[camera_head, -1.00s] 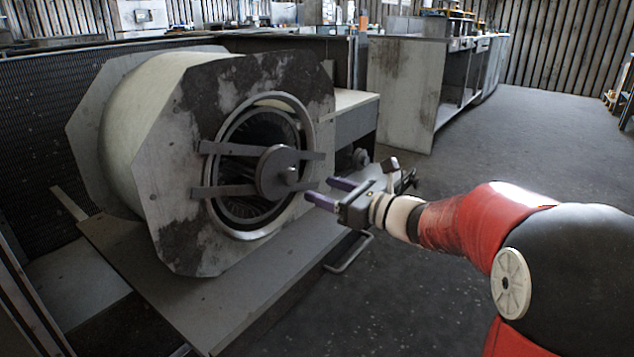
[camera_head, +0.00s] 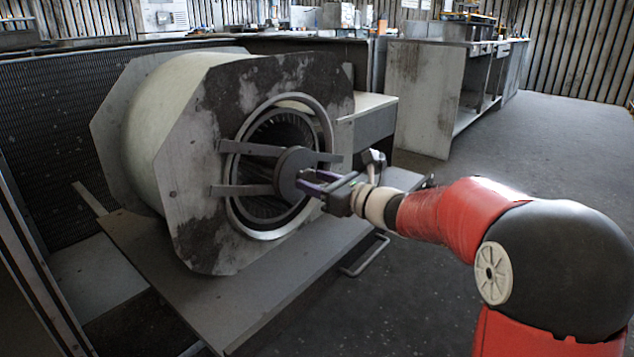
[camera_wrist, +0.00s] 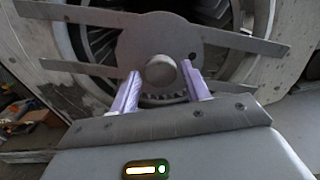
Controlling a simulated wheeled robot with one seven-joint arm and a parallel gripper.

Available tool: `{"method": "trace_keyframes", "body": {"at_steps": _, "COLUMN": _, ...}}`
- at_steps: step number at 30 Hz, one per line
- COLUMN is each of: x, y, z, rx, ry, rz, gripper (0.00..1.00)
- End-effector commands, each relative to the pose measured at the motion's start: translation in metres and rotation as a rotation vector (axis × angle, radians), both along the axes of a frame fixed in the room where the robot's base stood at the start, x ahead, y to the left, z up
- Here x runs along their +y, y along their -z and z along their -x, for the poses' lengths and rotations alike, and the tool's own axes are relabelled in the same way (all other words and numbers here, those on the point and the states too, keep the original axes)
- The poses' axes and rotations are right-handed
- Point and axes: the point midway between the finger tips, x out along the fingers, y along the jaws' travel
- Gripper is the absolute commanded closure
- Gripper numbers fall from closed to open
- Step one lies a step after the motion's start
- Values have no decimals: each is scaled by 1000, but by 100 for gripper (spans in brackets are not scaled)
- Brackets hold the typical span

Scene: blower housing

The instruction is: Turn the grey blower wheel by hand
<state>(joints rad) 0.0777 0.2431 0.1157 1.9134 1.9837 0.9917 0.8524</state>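The blower wheel (camera_head: 262,143) is a dark, finned drum inside the round opening of the blower housing (camera_head: 190,160). Its fins (camera_wrist: 100,42) also show in the wrist view. A round grey hub plate (camera_wrist: 165,40) with flat bars sits in front of it, with a short shaft end (camera_wrist: 160,71) sticking out of the middle. My gripper (camera_head: 308,183) is at the hub plate in the head view. In the wrist view its two purple fingers (camera_wrist: 160,82) are apart, one on each side of the shaft end. I cannot tell whether they touch it. Part of the hub is hidden behind the fingers.
The housing stands on a low grey platform (camera_head: 250,290) with a metal handle (camera_head: 364,256) at its front edge. A grey cabinet (camera_head: 425,95) stands behind at the right. The floor (camera_head: 560,140) on the right is clear. Flat bars cross the opening close to my fingers.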

Motion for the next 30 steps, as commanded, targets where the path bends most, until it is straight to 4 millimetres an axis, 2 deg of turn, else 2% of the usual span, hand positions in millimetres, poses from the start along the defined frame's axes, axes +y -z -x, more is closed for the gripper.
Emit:
{"method": "trace_keyframes", "body": {"at_steps": 2, "x": 0, "y": 0, "z": 0, "rx": 0, "ry": 0, "rz": 0, "gripper": 64}}
{"method": "trace_keyframes", "body": {"at_steps": 10, "x": 0, "y": 0, "z": 0, "rx": 0, "ry": 0, "rz": 0, "gripper": 99}}
{"method": "trace_keyframes", "body": {"at_steps": 20, "x": 0, "y": -2, "z": 0, "rx": 31, "ry": 0, "rz": -23, "gripper": 100}}
{"method": "trace_keyframes", "body": {"at_steps": 30, "x": -1, "y": -5, "z": 0, "rx": 210, "ry": 1, "rz": -162, "gripper": 100}}
